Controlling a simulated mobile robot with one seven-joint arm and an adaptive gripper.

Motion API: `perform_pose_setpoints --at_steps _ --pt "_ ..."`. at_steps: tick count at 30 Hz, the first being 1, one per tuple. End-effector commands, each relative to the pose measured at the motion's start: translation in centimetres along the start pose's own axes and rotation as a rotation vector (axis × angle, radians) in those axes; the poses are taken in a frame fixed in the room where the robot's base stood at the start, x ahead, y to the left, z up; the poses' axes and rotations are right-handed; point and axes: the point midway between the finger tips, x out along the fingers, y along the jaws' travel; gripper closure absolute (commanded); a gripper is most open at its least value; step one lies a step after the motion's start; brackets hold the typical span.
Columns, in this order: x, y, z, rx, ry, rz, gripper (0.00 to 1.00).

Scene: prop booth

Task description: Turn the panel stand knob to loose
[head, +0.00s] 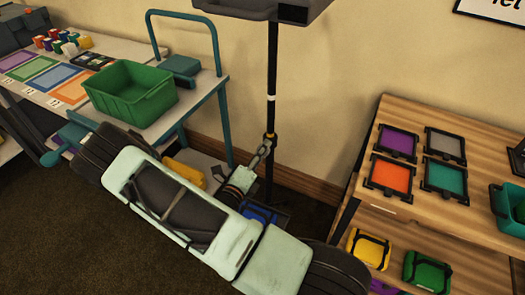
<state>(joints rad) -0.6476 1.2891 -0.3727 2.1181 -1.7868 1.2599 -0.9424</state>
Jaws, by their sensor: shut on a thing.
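The panel stand is a thin black pole (272,75) with a white band partway up and a dark grey panel (262,8) at its top, cut off by the picture's edge. The stand knob (269,137) is a small part with a yellowish collar low on the pole. My gripper (265,146) reaches up to it from the lower left and is shut on the knob. The gripper is small here and the fingers cover much of the knob, so its turn position cannot be read.
A trolley with a teal handle (216,50) and a green bin (130,92) stands left of the pole. A wooden shelf (400,112) with coloured framed panels stands at right. A blue item (262,214) lies low by the pole. The wall is close behind.

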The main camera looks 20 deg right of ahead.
Motion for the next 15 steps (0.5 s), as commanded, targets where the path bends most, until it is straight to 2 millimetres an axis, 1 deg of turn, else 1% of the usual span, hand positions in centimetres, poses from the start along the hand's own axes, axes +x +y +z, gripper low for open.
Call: perform_pose_setpoints --at_steps 5,6,10,15 --pt "-0.06 0.09 -0.18 -0.001 0.004 0.002 0.95" --pt "-0.06 0.09 -0.18 -0.001 0.004 0.002 0.67" --pt "-0.04 0.06 -0.13 0.0 0.003 0.002 0.53" --pt "-0.02 0.03 -0.07 0.001 0.002 0.001 0.53"
